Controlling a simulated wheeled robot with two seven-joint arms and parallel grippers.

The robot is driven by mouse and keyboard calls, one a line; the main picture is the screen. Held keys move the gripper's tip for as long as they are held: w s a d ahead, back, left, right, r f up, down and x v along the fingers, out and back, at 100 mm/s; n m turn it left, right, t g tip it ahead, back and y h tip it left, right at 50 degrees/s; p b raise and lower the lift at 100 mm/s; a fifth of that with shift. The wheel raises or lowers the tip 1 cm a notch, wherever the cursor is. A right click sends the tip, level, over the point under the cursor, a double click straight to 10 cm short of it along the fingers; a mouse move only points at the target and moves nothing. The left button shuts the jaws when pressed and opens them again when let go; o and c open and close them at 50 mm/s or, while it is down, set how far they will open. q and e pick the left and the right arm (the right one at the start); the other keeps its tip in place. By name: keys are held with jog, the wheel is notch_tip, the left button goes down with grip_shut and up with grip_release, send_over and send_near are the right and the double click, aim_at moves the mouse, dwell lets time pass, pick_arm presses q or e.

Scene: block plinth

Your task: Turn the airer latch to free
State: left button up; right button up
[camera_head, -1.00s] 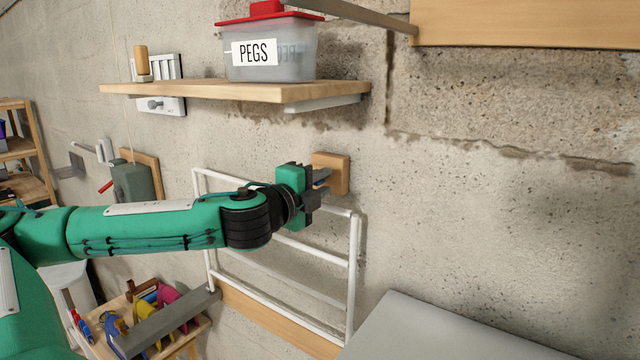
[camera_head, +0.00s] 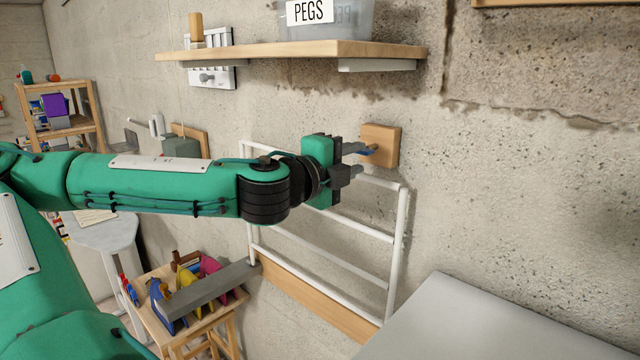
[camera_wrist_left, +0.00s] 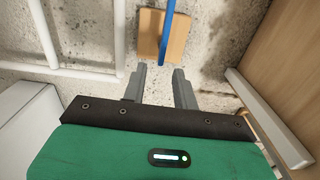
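The latch is a square wooden block (camera_head: 384,146) on the wall with a blue lever (camera_head: 367,151) in front of it. In the left wrist view the blue lever (camera_wrist_left: 167,32) runs nearly upright across the wooden block (camera_wrist_left: 150,36). My left gripper (camera_head: 354,161) is just left of the block in the head view. In the wrist view its two grey fingers (camera_wrist_left: 160,72) are apart with nothing between them, and the lever's lower end shows just beyond the tips. I cannot tell if they touch it. The white airer frame (camera_head: 398,245) hangs below the latch. My right gripper is not in view.
A wooden shelf (camera_head: 290,52) with a PEGS tub (camera_head: 345,18) is above the arm. A grey surface (camera_head: 470,320) is at lower right. A small wooden stand (camera_head: 185,335) with coloured items is below the arm. The wall right of the latch is bare.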

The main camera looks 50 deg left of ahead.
pick_arm(q)
jog(key=s+b, duration=0.7)
jog(key=s, duration=0.1)
jog(key=shift+s+d, duration=0.15)
jog(key=shift+d, duration=0.3)
